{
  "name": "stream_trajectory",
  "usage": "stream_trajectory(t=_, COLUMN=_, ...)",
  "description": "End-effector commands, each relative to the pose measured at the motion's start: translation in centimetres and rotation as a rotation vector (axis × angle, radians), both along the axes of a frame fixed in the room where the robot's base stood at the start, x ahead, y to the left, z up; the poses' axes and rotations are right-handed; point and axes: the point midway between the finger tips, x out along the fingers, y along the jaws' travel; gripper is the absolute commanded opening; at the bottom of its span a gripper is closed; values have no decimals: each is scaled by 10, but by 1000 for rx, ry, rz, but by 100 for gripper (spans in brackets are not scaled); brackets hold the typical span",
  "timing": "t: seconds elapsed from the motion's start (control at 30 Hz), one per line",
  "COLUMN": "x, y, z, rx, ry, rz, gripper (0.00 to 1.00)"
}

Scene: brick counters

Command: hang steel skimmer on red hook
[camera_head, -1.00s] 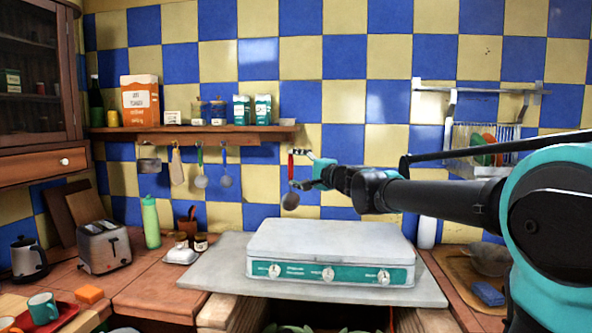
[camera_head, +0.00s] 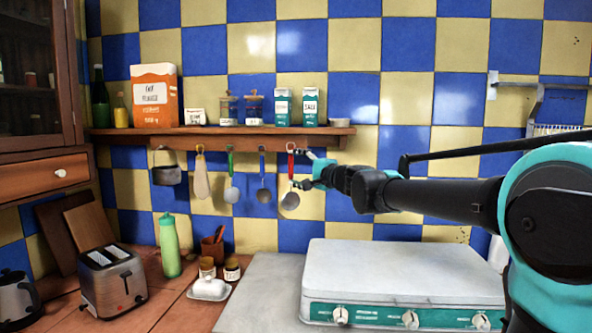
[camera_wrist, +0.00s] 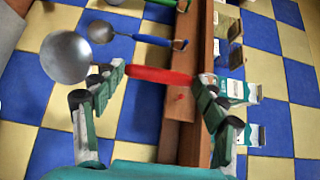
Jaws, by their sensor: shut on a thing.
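The steel skimmer (camera_head: 290,201) has a round grey head and a red handle. It hangs upright with its handle in my gripper (camera_head: 301,169), at the right end of the wooden shelf. In the wrist view my gripper (camera_wrist: 160,77) is shut on the red handle (camera_wrist: 150,75), and the grey head (camera_wrist: 66,57) is to the left. The handle's tip reaches over the shelf's front board. A small red spot on that board, likely the red hook (camera_wrist: 180,97), shows just below the handle in the wrist view. I cannot tell whether they touch.
Cartons and jars stand on the shelf (camera_head: 215,142). A white stove (camera_head: 400,270) is below.

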Motion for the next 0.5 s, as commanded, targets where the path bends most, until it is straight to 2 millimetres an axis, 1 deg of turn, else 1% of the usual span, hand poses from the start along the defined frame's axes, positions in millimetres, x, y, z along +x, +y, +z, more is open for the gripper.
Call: stream_trajectory(t=0.5, x=27, y=-1, z=-2, rx=0, ry=0, rz=0, gripper=38)
